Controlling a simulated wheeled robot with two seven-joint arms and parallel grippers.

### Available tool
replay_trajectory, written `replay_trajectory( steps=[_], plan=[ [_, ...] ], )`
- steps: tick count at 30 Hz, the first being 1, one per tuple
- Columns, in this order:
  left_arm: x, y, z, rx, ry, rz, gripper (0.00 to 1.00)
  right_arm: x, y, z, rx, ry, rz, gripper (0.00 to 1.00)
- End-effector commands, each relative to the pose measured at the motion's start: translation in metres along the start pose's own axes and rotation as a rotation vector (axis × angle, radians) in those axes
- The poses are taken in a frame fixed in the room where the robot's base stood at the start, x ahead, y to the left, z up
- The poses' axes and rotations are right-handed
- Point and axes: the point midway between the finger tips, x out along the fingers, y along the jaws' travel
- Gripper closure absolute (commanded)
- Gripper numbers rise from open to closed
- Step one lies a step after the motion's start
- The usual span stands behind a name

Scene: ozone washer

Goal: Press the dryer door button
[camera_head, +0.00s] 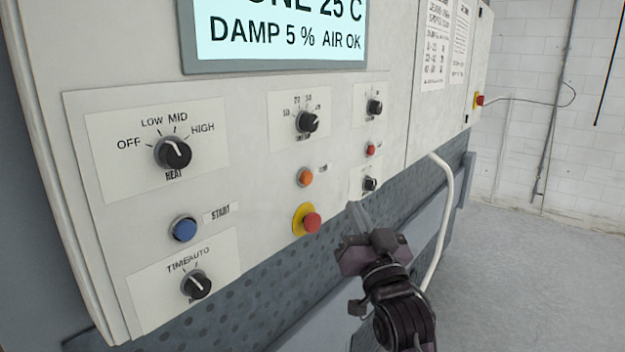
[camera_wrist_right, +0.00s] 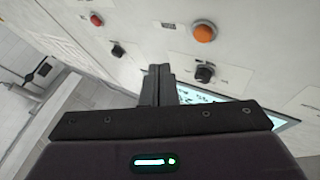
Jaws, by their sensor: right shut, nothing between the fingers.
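The control panel (camera_head: 255,185) has several buttons. A blue button (camera_head: 184,229) labelled START is at the lower left. An orange button (camera_head: 305,177) sits mid-panel beside a label too small to read; it also shows in the right wrist view (camera_wrist_right: 204,32). A small red button (camera_head: 371,150) is to its right, also in the right wrist view (camera_wrist_right: 97,19). I cannot read which is the door button. My right gripper (camera_head: 358,212) is shut and empty, below and right of the orange button; its fingers (camera_wrist_right: 158,72) show close together in the wrist view. My left gripper is not in view.
A red mushroom button (camera_head: 311,222) on a yellow collar is left of my right gripper. Black knobs stick out, including the heat knob (camera_head: 173,153) and a small knob (camera_head: 370,184) just above the gripper. A lit display (camera_head: 285,32) is above. Open floor (camera_head: 530,270) lies right.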

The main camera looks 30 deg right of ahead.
Motion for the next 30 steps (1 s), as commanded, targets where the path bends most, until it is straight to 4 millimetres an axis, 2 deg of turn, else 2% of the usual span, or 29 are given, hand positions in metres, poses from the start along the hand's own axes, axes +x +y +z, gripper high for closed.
replay_trajectory(
  steps=[1,3,8,20,30],
  plan=[
    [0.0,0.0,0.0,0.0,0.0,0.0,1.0,-0.002,-0.001,-0.014,0.003,0.026,-0.002,1.0],
    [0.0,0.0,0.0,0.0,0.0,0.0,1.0,-0.004,-0.002,-0.026,0.005,0.05,-0.003,1.0],
    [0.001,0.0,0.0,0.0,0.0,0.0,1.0,-0.006,-0.003,-0.039,0.007,0.075,-0.004,1.0],
    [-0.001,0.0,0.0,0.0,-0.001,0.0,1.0,-0.004,-0.005,-0.039,0.009,0.075,-0.004,1.0],
    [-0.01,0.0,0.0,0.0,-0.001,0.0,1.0,0.026,-0.025,-0.022,0.011,0.075,-0.005,1.0]
  ],
)
